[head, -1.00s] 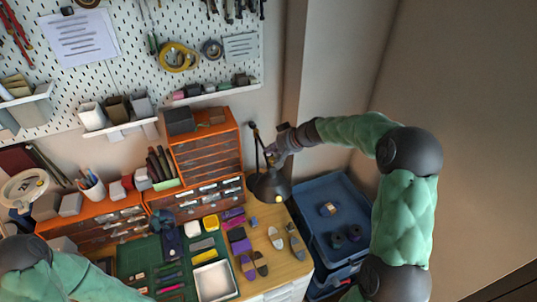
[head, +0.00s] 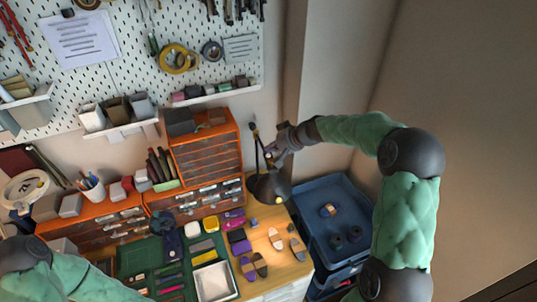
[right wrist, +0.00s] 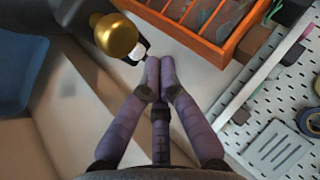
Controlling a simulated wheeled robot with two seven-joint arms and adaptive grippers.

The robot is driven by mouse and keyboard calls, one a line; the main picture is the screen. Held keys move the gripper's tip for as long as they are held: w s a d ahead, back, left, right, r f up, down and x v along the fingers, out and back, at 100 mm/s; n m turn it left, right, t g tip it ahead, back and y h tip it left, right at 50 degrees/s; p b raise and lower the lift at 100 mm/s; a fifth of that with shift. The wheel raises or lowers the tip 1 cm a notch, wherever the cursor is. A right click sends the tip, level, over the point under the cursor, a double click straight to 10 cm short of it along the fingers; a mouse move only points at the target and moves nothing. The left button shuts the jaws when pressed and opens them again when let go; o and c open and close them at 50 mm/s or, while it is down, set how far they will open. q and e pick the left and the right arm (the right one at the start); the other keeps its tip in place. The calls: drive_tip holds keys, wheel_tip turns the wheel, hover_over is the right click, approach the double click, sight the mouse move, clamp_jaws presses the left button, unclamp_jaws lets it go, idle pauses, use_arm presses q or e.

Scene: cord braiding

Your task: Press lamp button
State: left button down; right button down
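The dark desk lamp (head: 270,187) stands at the back right corner of the desk, with a yellow spot low on its shade. My right gripper (head: 271,157) is beside the lamp's arm, just above the shade. In the right wrist view my right gripper (right wrist: 160,72) has its purple-grey fingers together with nothing between them. The tips are close to a small white part beside a brass-coloured rounded lamp part (right wrist: 117,36). I cannot tell whether they touch, and no button is clearly made out.
An orange drawer cabinet (head: 206,160) stands left of the lamp. Blue bins (head: 343,205) are to the right. Soles, a white tray (head: 214,283) and a green mat (head: 140,262) cover much of the desk. The pegboard (head: 130,60) is behind.

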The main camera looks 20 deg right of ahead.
drive_tip(key=shift+r, duration=0.2)
drive_tip(key=shift+r+p, duration=1.4)
drive_tip(key=shift+r, duration=1.05)
drive_tip(key=shift+f, duration=0.1)
